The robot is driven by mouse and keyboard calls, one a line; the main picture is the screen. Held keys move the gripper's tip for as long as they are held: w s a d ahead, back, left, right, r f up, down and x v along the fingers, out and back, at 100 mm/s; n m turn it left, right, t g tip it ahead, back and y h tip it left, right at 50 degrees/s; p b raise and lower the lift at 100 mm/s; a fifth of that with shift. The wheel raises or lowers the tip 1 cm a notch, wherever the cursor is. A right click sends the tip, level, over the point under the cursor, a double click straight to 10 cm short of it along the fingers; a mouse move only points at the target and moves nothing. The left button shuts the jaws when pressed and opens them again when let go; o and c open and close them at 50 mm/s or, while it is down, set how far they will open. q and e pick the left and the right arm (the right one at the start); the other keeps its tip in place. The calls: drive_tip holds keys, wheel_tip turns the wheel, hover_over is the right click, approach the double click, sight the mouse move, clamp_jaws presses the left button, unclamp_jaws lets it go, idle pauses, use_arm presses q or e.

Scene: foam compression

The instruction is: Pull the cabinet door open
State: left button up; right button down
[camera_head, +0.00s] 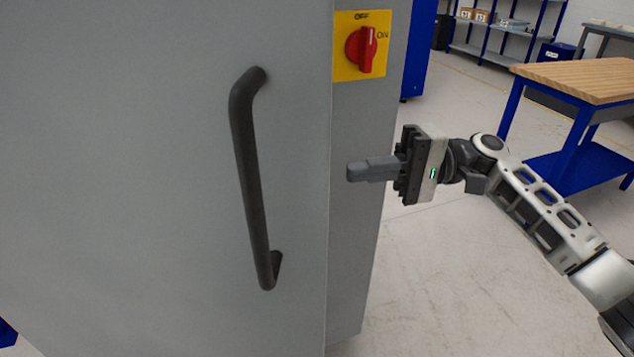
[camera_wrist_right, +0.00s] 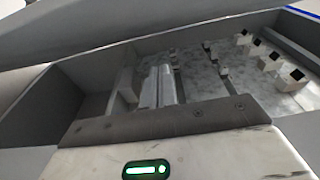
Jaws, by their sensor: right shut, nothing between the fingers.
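The grey cabinet door (camera_head: 120,180) fills the left of the head view. Its dark bar handle (camera_head: 250,180) runs nearly upright near the door's right edge. I cannot tell whether the door is fully closed or slightly ajar. My right gripper (camera_head: 352,172) is to the right of the handle and apart from it, its shut fingers pointing left in front of the grey panel beside the door. In the right wrist view the two fingers (camera_wrist_right: 160,87) lie together with nothing between them. The handle is not clearly seen there. My left gripper is not in view.
A red rotary switch (camera_head: 361,48) on a yellow plate sits on the grey panel (camera_head: 360,125) above my right gripper. A wood-topped blue table (camera_head: 580,78) stands at the right, with shelves (camera_head: 505,28) behind. Pale floor (camera_head: 440,270) is open below my right arm.

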drive_tip(key=s+a+p, duration=0.3)
drive_tip(key=s+a, duration=0.2)
drive_tip(key=a, duration=0.2)
drive_tip(key=shift+a, duration=0.15)
drive_tip(key=shift+s+f, duration=0.1)
drive_tip(key=shift+s, duration=0.05)
